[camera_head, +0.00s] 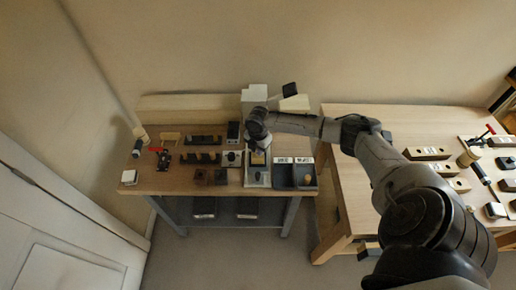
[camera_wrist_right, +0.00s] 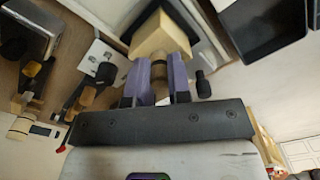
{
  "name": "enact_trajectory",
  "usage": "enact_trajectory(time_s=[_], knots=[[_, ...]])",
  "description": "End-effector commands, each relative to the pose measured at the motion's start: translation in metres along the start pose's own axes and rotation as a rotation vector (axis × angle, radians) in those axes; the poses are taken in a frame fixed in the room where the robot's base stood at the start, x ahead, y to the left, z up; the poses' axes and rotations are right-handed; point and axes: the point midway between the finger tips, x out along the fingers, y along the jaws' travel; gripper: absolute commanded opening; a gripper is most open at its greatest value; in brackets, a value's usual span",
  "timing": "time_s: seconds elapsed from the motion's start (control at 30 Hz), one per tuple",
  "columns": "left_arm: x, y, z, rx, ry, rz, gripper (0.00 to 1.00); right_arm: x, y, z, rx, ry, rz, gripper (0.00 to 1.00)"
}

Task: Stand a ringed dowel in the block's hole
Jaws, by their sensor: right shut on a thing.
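My right gripper (camera_head: 257,143) is over the back right part of the left bench. In the right wrist view its two purple fingers (camera_wrist_right: 156,88) are shut on a tan wooden dowel (camera_wrist_right: 159,72) with a dark ring. The dowel's far end meets the pale wooden block (camera_wrist_right: 160,36) in the picture. I cannot tell whether it is in the hole, which is hidden. In the head view the block (camera_head: 257,158) shows just below the gripper, on a grey and white stand (camera_head: 257,180). My left gripper is not in view.
A white box (camera_head: 254,95) stands behind. A second bench (camera_head: 370,120) with wooden blocks is to the right.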

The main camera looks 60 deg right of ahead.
Motion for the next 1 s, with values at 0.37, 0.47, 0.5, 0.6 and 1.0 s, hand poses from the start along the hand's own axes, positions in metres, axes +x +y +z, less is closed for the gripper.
enact_trajectory(time_s=[0.37,0.47,0.5,0.6,1.0], knots=[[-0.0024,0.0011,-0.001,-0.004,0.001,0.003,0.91,0.0014,0.0,-0.0005,0.0,0.001,-0.001,0.0],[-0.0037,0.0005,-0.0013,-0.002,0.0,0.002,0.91,0.0029,0.0,-0.0008,-0.001,0.001,-0.001,0.0],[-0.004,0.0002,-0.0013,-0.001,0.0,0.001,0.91,0.0035,0.0,-0.0008,-0.001,0.001,-0.001,0.0],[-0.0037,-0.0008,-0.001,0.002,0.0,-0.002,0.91,0.0044,0.0,-0.0008,-0.001,0.0,0.0,0.0],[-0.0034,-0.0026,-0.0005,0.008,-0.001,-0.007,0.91,0.0046,-0.0001,-0.0005,-0.001,0.0,0.0,0.39]])
